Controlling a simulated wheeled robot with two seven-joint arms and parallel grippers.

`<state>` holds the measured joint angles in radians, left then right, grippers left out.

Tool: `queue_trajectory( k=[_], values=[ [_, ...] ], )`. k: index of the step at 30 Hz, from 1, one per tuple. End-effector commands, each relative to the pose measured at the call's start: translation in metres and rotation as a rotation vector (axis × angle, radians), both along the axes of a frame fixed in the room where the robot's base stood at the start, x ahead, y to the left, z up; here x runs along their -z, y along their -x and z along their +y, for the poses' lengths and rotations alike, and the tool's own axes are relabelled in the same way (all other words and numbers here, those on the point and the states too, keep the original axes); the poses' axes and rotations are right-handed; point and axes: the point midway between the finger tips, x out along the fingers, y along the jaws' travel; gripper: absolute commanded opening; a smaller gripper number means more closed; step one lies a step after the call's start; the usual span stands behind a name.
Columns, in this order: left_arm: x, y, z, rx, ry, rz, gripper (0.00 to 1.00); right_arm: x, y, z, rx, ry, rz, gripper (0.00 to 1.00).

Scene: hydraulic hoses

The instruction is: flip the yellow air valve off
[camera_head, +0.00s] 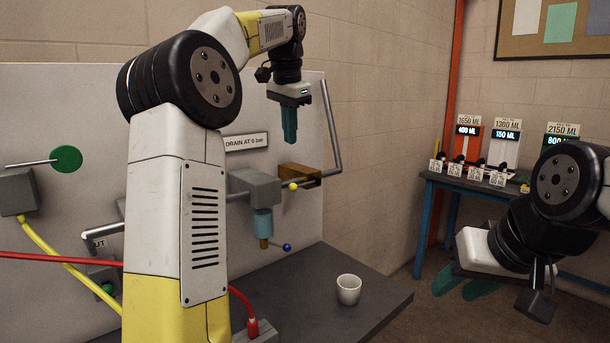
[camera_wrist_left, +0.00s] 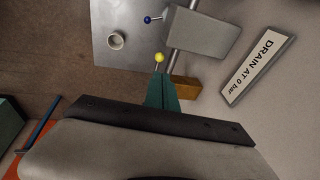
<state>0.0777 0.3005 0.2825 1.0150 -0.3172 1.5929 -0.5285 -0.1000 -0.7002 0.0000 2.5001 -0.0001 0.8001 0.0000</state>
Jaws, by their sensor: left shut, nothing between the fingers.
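The yellow air valve shows as a yellow ball knob (camera_head: 292,186) on a lever at a brass block (camera_head: 305,174) on the panel's pipe. In the left wrist view the yellow knob (camera_wrist_left: 159,57) appears just past the fingertips, with the brass block (camera_wrist_left: 186,87) beside them. My left gripper (camera_head: 289,138) points down above the valve, its teal fingers shut and empty. In the head view a gap separates the fingertips from the knob. My right gripper (camera_head: 464,288) is at the lower right, its teal fingers apart, far from the valve.
A white cup (camera_head: 348,289) stands on the grey bench (camera_head: 315,312) below. A bent pipe (camera_head: 332,130) rises close right of my left gripper. A blue table (camera_head: 424,215) stands behind.

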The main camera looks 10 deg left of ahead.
Motion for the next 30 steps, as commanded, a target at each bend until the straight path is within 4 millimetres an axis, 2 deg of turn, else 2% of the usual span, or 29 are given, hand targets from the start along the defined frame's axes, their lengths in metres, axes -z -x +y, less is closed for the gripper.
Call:
queue_trajectory(
  k=[9,15,21,30],
  values=[
    [0.066,-0.017,0.003,0.0,0.0,0.005,0.0,0.0,0.0,0.0,0.0,0.0,0.0,0.36],
    [0.1,-0.027,0.003,0.0,0.001,0.003,0.0,0.0,0.0,0.0,0.0,0.0,0.0,0.36],
    [0.115,-0.032,0.004,0.0,0.001,0.002,0.0,0.0,0.0,0.0,0.0,0.0,0.0,0.36],
    [0.118,-0.033,0.004,0.0,0.001,0.001,0.0,0.0,0.0,0.0,0.0,0.0,0.0,0.36]
  ],
)
